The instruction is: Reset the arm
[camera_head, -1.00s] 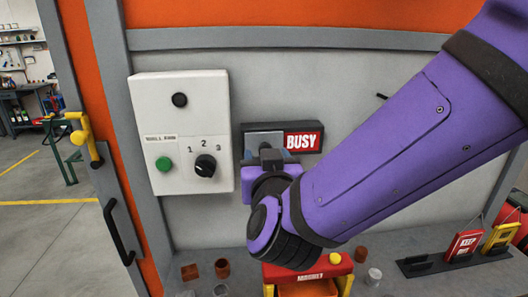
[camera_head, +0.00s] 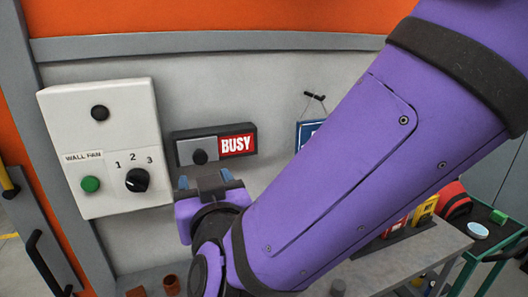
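My purple arm crosses the right half of the head view. My gripper (camera_head: 205,181) is just below the BUSY sign (camera_head: 237,146) in the picture. Its two blue-tipped fingers stand apart with nothing visible between them, so it looks open. The sign is a dark wall frame with a red BUSY field at right and a grey slide (camera_head: 184,153) with a black knob (camera_head: 199,157) at left. The gripper appears clear of the knob, though its exact distance from the wall is hard to judge. The gripper's underside is hidden by the arm.
A white WALL FAN box (camera_head: 105,185) with a green button (camera_head: 90,184) and a black dial (camera_head: 137,180) is left of the sign. A blue sign (camera_head: 308,132) hangs behind my arm. A grey bench (camera_head: 400,262) and a green cart (camera_head: 495,232) stand at lower right.

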